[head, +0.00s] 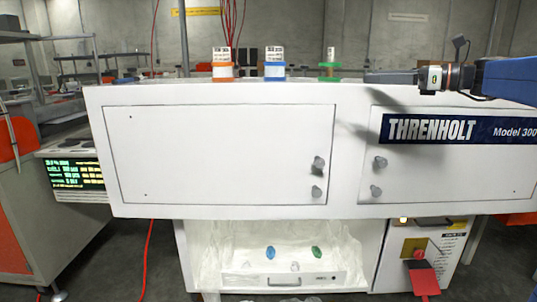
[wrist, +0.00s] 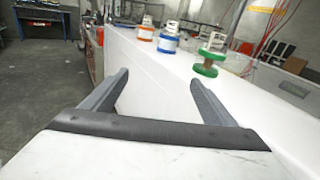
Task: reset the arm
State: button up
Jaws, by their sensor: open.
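My gripper (head: 392,77) is at the right in the head view, level with the top of the white cabinet (head: 225,150) and pointing left. In the wrist view my gripper (wrist: 162,82) has its two fingers spread wide with nothing between them. It is apart from the spools. A green spool (head: 329,72) stands nearest to my gripper, with a blue spool (head: 274,70) and an orange spool (head: 222,72) farther left. In the wrist view the green spool (wrist: 209,63) is beyond the right finger.
A shelf lined with crumpled translucent film (head: 215,255) below holds a blue piece (head: 270,252) and a green piece (head: 316,253). A red tag (head: 424,281) hangs at the lower right. A lit green display (head: 75,173) is at the left. Red wires hang behind the spools.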

jog(key=s+a+f+n+g+h, duration=0.2)
jog(key=s+a+f+n+h, duration=0.25)
jog(key=s+f, duration=0.6)
jog(key=s+a+f+n+g+h, duration=0.3)
jog(key=s+f+n, duration=0.4)
jog(key=f, duration=0.6)
jog(key=s+d+f+n+h, duration=0.3)
jog(key=s+f+n, duration=0.3)
jog(key=s+f, duration=0.3)
jog(key=s+d+f+n+h, duration=0.3)
jog(key=s+f+n, duration=0.3)
jog(key=s+f, duration=0.3)
jog(key=shift+s+f+h, duration=0.15)
jog(key=shift+f+h, duration=0.2)
jog(key=shift+f, duration=0.3)
jog(key=shift+n, duration=0.25)
